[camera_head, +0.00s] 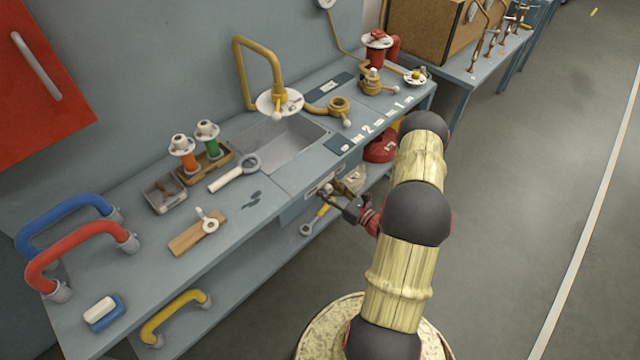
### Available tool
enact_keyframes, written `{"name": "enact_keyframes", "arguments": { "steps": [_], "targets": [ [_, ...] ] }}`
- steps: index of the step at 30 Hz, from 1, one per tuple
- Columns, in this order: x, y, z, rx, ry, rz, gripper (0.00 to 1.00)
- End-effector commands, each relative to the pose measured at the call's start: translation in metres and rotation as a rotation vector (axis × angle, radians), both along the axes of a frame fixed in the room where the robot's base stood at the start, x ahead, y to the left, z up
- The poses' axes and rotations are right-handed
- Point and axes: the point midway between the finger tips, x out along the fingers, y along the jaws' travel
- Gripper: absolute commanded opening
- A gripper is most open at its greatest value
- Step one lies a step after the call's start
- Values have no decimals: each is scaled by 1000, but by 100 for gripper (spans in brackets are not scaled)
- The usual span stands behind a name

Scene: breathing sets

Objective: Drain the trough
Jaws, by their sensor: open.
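The grey trough (270,147) is sunk into the bench top, below a brass swan-neck spout (258,45) with a round white plate (279,102) at its foot. I cannot tell whether there is water in it. My gripper (340,201) is low at the front edge of the bench, just below and right of the trough. It is open. A brass-coloured fitting (352,180) is close beside it, partly hidden; I cannot tell whether they touch. A yellow-handled part with a grey ring end (318,219) hangs just left of my gripper, under the bench front.
The bench holds a white-handled ring tool (233,174), orange (183,152) and green (209,140) spools, a small tray (164,195) and brass valves (371,84). Red (82,238) and blue (65,213) hoops stand at left. Floor at right is clear.

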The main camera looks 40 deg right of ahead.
Motion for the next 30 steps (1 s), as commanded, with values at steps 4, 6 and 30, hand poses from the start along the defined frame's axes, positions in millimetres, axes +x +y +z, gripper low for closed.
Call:
{"name": "enact_keyframes", "arguments": {
  "steps": [4, 6, 30],
  "targets": [
    [20, 2, -1, -2, 0, 1, 45],
    [25, 3, -1, -1, 0, 2, 45],
    [31, 2, 0, 0, 0, 0, 21]
  ]
}}
